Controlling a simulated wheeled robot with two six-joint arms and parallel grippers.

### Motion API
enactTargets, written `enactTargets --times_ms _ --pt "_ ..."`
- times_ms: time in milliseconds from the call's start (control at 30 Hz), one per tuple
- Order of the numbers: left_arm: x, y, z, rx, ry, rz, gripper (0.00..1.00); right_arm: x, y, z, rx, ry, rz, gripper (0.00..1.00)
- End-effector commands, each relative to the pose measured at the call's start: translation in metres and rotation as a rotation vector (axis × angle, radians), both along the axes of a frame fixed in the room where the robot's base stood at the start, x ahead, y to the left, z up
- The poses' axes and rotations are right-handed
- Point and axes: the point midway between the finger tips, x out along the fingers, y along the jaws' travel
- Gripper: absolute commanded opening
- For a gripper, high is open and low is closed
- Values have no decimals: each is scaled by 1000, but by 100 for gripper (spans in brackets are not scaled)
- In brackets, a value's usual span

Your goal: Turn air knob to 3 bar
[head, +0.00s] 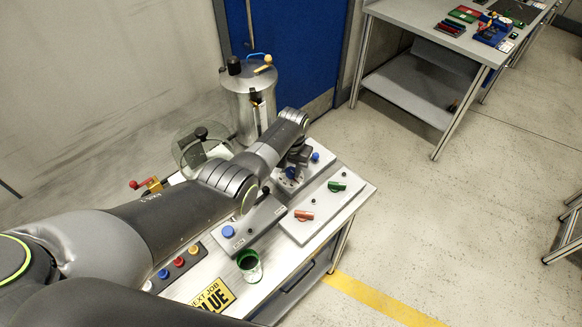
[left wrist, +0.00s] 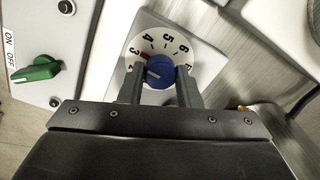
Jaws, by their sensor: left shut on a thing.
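The blue air knob (left wrist: 159,76) sits on a white dial (left wrist: 168,45) in the left wrist view. The numerals 3, 4, 5 and 6 show, with a red mark close to 3. The knob's white pointer line points left, a little below the red mark. The lower part of the dial is hidden by my gripper. My left gripper (left wrist: 160,92) is shut on the knob, one finger on each side. In the head view my left gripper (head: 296,160) reaches down to the blue knob (head: 291,173) at the back of the bench. My right gripper is not in view.
A panel with a green switch (head: 337,186) and an orange switch (head: 304,215) is beside the knob. A steel drum (head: 252,105) stands behind. A green-rimmed cup (head: 250,266) and a yellow sign (head: 213,297) are nearer.

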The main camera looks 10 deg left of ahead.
Motion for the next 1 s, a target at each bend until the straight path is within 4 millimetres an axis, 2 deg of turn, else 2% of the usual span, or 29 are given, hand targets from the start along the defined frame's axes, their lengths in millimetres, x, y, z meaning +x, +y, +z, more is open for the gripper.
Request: enactTargets --times_ms 300,700,733,867,1000 --pt "1 0 1 1 -1 73 8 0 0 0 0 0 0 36" --pt "1 0 1 1 -1 78 8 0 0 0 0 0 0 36" --pt "1 0 1 1 -1 78 33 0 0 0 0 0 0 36" --pt "1 0 1 1 -1 77 50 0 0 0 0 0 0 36" --pt "0 0 0 0 0 77 52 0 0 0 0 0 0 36"
